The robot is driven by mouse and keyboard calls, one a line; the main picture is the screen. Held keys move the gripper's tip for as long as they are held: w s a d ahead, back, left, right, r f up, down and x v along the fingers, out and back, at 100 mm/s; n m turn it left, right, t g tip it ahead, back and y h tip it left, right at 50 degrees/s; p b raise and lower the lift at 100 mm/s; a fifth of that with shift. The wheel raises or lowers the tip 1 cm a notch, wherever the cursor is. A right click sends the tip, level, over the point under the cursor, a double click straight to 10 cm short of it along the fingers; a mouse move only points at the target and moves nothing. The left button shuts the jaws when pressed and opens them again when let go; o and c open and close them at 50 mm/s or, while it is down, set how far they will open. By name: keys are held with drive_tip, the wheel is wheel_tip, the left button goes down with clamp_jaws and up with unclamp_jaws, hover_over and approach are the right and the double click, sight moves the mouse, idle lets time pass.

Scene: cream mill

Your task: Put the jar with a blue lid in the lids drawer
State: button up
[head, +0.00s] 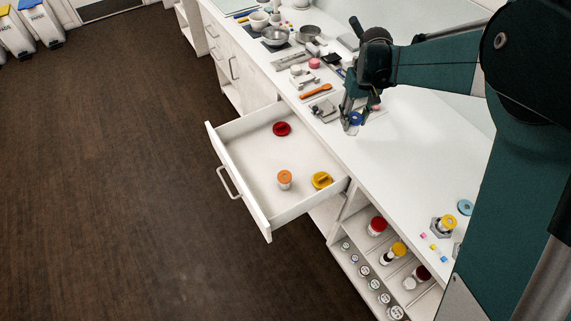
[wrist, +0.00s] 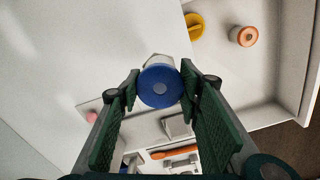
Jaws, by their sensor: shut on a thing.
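The jar with a blue lid (wrist: 159,87) is between the green fingers of my gripper (wrist: 160,90) in the wrist view, gripped at the lid. In the head view my gripper (head: 354,120) is over the white counter, with the blue lid (head: 356,118) showing between its fingers. A pale jar body shows below the lid; its gap to the counter cannot be told. The open drawer (head: 233,181) is left of my gripper. It holds a red lid (head: 282,129), a yellow lid (head: 322,180) and a jar with an orange lid (head: 284,179).
The drawer floor has free room around its contents. Bowls (head: 275,36), an orange-handled tool (head: 316,91) and small items crowd the counter's far part. Below the counter, open shelves hold jars, including a red-lidded one (head: 377,226). A yellow-lidded jar (head: 447,223) stands on the near counter.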

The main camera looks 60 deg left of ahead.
drive_tip(key=s+a+f+b, duration=0.35)
drive_tip(key=s+a, duration=0.25)
drive_tip(key=s, duration=0.2)
drive_tip(key=s+a+f+b, duration=0.2)
drive_tip(key=s+a+f, duration=0.2)
drive_tip(key=s+a, duration=0.25)
drive_tip(key=b, duration=0.5)
hover_over(257, 167)
wheel_tip(257, 167, down, 7)
drive_tip(key=shift+n, duration=0.3)
drive_tip(key=shift+s, duration=0.1)
wheel_tip(257, 167, down, 6)
drive_tip(key=shift+b, duration=0.3)
drive_tip(key=shift+f, duration=0.2)
drive_tip(key=shift+f+b, duration=0.3)
drive_tip(key=shift+f, duration=1.5)
drive_tip(key=shift+f, duration=0.1)
